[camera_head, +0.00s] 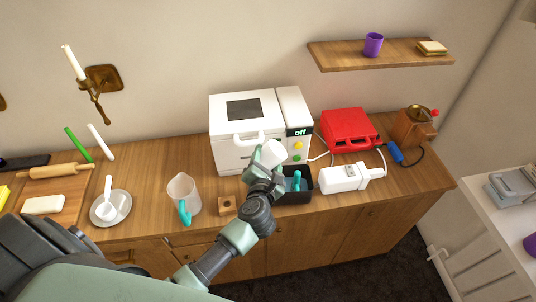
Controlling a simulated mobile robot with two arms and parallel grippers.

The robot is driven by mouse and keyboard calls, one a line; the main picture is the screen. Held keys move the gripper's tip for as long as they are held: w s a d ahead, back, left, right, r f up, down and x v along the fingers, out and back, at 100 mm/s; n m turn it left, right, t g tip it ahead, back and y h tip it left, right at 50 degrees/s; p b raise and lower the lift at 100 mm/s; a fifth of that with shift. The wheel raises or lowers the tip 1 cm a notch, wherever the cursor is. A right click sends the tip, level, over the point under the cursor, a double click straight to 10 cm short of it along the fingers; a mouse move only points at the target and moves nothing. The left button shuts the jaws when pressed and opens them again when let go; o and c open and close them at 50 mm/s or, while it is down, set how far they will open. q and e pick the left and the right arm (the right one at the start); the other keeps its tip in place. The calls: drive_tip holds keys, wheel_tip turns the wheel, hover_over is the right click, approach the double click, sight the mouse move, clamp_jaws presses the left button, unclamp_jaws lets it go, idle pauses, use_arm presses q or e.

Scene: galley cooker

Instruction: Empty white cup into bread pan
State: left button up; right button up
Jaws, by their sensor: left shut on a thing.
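A white cup (272,152) is in my left gripper (264,168), in front of the white bread machine. My left gripper is shut on the cup and hides part of it. The cup appears tilted; its contents cannot be seen. The dark bread pan (296,198) stands on the counter just below and right of the gripper. A teal part (296,179) shows at the pan, and my arm covers the pan's left side. The cup is above and slightly left of the pan. My right gripper is not in view.
The bread machine (233,150) reads "off" and stands behind the pan. A clear jug (182,188) and small wooden block (227,206) stand left of the arm. A white appliance (342,179) lies to the right, near a red box (349,130) and cables.

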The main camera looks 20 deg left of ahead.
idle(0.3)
use_arm(q)
drive_tip(key=shift+m+g+y+p, duration=0.35)
drive_tip(key=shift+m+p, duration=0.25)
drive_tip(key=shift+m, duration=0.2)
idle(1.2)
idle(0.6)
drive_tip(key=shift+m+g, duration=0.25)
drive_tip(key=shift+m, duration=0.05)
drive_tip(key=shift+f+m+g+y, duration=0.2)
drive_tip(key=shift+m+g+y, duration=0.1)
drive_tip(key=shift+m, duration=0.3)
idle(2.2)
drive_tip(key=shift+f, duration=0.1)
drive_tip(key=shift+d+m, duration=0.1)
drive_tip(key=shift+m, duration=0.2)
idle(0.8)
drive_tip(key=shift+g+y, duration=0.25)
drive_tip(key=shift+g, duration=0.05)
